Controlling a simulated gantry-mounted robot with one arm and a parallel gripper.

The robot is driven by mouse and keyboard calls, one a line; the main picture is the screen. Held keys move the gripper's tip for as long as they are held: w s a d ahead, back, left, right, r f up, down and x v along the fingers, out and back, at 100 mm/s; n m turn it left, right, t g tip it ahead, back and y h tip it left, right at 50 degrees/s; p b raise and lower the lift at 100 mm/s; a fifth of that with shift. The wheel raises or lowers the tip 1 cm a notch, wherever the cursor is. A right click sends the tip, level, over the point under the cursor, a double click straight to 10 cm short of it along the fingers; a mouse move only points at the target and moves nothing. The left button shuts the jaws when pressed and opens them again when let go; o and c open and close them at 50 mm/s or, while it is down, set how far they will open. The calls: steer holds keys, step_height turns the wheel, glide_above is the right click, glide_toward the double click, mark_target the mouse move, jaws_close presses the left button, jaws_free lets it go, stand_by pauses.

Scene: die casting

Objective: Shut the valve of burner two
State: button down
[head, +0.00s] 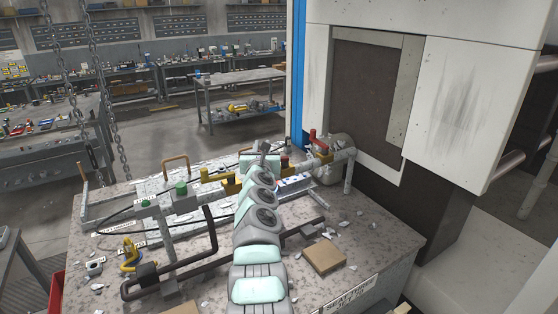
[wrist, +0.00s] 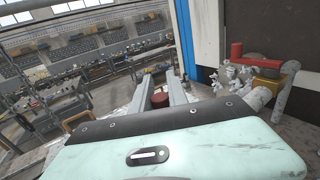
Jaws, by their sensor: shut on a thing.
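A pipe run with several valves crosses the bench in the head view. I cannot read which valve is burner two.
A grey cylinder-like fitting (head: 341,146) and a vertical pipe end stand right of the valves. A dark bent pipe (head: 190,262) and a yellow fitting (head: 129,256) lie at the front left. A brown block (head: 324,256) lies at the front right. A white machine cabinet (head: 460,95) bounds the right.

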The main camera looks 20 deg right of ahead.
steer(key=shift+d+h+b, duration=0.1)
steer(key=shift+h+b, duration=0.2)
steer(key=shift+b, duration=0.15)
steer(key=c, duration=1.3)
jaws_free()
steer(key=shift+s+a+m+p, duration=0.1)
steer(key=shift+a+m+p, duration=0.15)
steer(key=shift+p, duration=0.55)
